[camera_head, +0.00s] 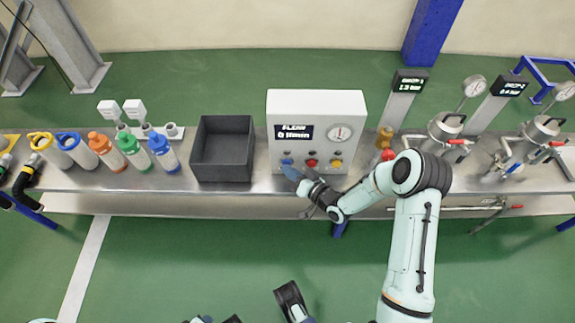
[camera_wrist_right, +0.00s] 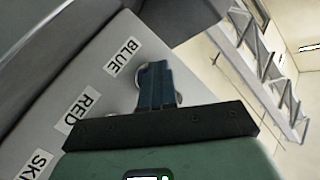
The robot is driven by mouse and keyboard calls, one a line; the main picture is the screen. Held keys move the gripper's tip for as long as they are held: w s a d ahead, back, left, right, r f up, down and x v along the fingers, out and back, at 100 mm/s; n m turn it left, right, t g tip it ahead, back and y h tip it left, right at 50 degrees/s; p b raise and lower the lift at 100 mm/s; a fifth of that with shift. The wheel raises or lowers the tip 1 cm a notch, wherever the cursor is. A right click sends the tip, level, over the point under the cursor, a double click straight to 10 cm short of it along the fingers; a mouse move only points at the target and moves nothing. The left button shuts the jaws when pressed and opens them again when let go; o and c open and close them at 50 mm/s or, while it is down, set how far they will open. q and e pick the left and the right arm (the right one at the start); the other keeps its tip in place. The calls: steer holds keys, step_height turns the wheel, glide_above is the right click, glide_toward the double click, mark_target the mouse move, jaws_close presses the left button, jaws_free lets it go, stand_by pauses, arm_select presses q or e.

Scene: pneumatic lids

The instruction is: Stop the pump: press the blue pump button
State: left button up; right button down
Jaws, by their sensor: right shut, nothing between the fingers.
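A white control box (camera_head: 316,107) stands on the steel bench and has blue, red and yellow buttons low on its front. The blue pump button (camera_head: 287,161) is at the left of the row. My right gripper (camera_head: 291,173) is shut and empty, with its blue fingertips right at the blue button. In the right wrist view the shut fingers (camera_wrist_right: 155,86) point at the panel beside the BLUE label (camera_wrist_right: 122,57). They hide most of the button there, with a silver rim showing beside them. I cannot tell if the button is pressed in. My left gripper does not show clearly.
A dark open bin (camera_head: 222,148) stands left of the box. Several coloured bottles (camera_head: 101,147) line the bench further left. The red button (camera_head: 311,162) is close to my right gripper. Metal vessels (camera_head: 446,125) with gauges and valves stand at the right.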

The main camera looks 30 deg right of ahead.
steer(key=shift+w+d+r, duration=0.1)
steer(key=shift+w+d, duration=0.05)
steer(key=shift+w, duration=0.05)
steer(key=shift+s, duration=0.3)
stand_by(0.4)
steer(key=s+a+p, duration=0.1)
steer(key=s+a, duration=0.2)
steer(key=s, duration=0.2)
steer(key=shift+a+p, duration=0.25)
steer(key=shift+p, duration=0.1)
stand_by(0.3)
